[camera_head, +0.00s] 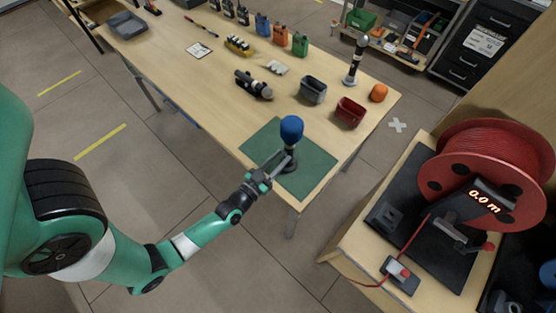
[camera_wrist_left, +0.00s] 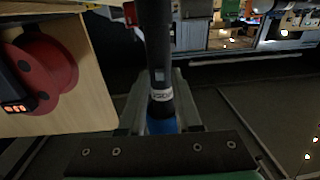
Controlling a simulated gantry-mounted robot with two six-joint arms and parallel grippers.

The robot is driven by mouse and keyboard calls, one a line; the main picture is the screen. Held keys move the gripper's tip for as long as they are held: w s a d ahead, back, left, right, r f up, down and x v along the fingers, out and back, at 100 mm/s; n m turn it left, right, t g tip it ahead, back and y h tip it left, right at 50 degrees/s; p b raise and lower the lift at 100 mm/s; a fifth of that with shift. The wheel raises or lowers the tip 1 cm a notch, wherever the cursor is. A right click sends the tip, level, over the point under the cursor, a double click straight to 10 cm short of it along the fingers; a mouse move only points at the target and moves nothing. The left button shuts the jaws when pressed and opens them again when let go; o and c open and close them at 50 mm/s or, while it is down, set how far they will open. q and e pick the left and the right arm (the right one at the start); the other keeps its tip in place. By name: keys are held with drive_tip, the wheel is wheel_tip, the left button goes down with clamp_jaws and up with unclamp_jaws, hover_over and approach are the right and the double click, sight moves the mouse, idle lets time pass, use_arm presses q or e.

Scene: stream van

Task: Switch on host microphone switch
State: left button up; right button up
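A microphone (camera_head: 291,129) with a blue foam top and a black body stands about upright at the green mat. My left gripper (camera_head: 284,163) is at its body. In the left wrist view the black microphone body (camera_wrist_left: 158,40), with a pale label band and a small grey slide patch, runs between the fingers (camera_wrist_left: 160,85), which appear closed on it. Its blue foam is partly hidden behind the gripper's dark plate. I cannot read the switch position. Another black microphone (camera_head: 355,62) stands on a base at the far right of the table. My right gripper is not in view.
The green mat (camera_head: 312,170) lies at the table's near corner. A grey bin (camera_head: 312,91), a red bin (camera_head: 349,113) and an orange ball (camera_head: 378,93) are beyond it. A red cable reel (camera_head: 475,160) reading 0.0 m stands on a side table at the right.

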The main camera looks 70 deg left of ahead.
use_arm(q)
clamp_jaws()
drive_tip(key=shift+r+p, duration=0.5)
idle(0.4)
unclamp_jaws()
